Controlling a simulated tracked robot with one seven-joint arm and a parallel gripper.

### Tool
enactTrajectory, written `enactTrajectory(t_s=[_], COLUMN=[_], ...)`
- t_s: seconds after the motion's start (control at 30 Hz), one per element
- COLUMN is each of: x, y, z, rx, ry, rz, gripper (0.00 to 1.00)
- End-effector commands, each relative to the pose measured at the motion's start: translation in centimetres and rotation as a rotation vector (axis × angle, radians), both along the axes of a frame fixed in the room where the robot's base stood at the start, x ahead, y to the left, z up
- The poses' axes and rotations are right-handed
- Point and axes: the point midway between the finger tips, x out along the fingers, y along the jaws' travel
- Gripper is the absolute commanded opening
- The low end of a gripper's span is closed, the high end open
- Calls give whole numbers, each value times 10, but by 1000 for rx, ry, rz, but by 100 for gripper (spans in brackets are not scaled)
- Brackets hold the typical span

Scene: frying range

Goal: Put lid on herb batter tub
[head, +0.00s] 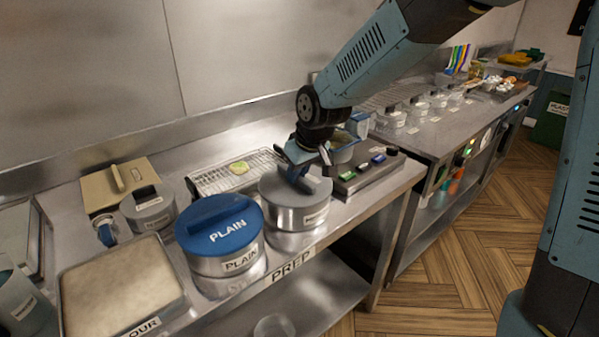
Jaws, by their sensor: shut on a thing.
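My gripper (299,170) is shut on the raised handle of a round grey lid (315,190). The lid is level over a steel tub (290,219) near the front edge of the prep counter. It looks to be on the tub's rim, but I cannot tell if it is fully seated. The label on this tub is too small to read, so I cannot confirm that it is the herb batter tub. A tub with a blue lid marked PLAIN (226,236) stands just left of it. A smaller grey-lidded tub (148,211) is farther left, its label unreadable.
A wire rack (224,172) is behind the tubs. Wooden floor is free at lower right.

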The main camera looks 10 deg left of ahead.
Motion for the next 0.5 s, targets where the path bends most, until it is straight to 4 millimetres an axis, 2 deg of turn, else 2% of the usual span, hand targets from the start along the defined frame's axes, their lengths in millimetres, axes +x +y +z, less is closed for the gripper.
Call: enactTrajectory(t_s=[0.03, 0.07, 0.3, 0.37, 0.5], x=[0, 0, 0, 0, 0], y=[0, 0, 0, 0, 0], z=[0, 0, 0, 0, 0], rx=[0, 1, 1, 1, 0], ry=[0, -1, 0, 0, -1], rz=[0, 0, -1, -1, -1], gripper=[0, 19, 42, 46, 46])
